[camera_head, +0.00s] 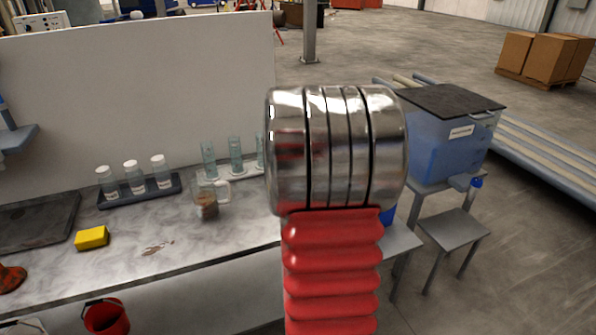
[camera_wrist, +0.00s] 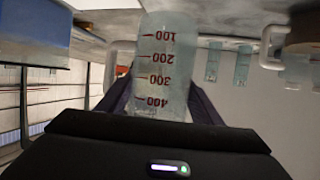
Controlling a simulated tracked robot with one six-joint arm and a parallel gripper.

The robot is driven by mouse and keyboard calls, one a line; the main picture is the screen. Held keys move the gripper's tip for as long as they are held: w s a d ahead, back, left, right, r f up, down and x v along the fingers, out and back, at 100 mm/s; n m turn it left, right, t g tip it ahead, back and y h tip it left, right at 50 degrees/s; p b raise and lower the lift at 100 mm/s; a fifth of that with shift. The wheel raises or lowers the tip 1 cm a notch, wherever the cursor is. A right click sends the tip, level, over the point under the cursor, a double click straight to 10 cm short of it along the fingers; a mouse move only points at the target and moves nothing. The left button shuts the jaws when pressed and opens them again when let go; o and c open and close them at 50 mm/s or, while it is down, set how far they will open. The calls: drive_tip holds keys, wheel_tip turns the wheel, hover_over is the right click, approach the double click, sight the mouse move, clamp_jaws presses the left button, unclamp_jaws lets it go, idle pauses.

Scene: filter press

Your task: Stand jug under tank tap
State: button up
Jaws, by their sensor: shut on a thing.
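My gripper (camera_wrist: 158,104) is shut on a clear graduated jug (camera_wrist: 166,60) in the wrist view, which appears upside down. The red marks on the jug run from 100 to 400, and it looks empty. In the head view my arm hides the gripper and the held jug. The tank (camera_head: 446,145) is a blue-tinted box with a dark lid, on a grey stand at the right. Its tap (camera_head: 475,184) has a blue top and juts out above a lower grey step (camera_head: 455,229), whose visible top is bare. The tank's blue side also shows in the wrist view (camera_wrist: 35,32).
A second jug (camera_head: 207,207) with brown contents stands on the bench (camera_head: 185,262). Near it are a bottle rack (camera_head: 140,197), glass cylinders (camera_head: 236,156) and a yellow sponge (camera_head: 92,238). A red bucket (camera_head: 106,318) is low in front. Rails run behind the tank.

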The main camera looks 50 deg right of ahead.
drive_tip(key=w+a+f+n+t+y, duration=0.1)
drive_tip(key=w+a+n+t+y, duration=0.1)
drive_tip(key=w+a, duration=0.65)
drive_tip(key=w+a+f+n+t+y, duration=0.1)
drive_tip(key=w+a+f+n+y, duration=0.15)
drive_tip(key=a, duration=1.05)
drive_tip(key=w+a+n+y, duration=0.2)
drive_tip(key=a, duration=1.1)
drive_tip(key=w+a+n+t+y, duration=0.1)
drive_tip(key=a+n+y, duration=0.1)
drive_tip(key=a, duration=1.1)
drive_tip(key=shift+w+f+n+y, duration=0.3)
drive_tip(key=shift+w+n+y, duration=0.1)
drive_tip(key=shift+y, duration=0.35)
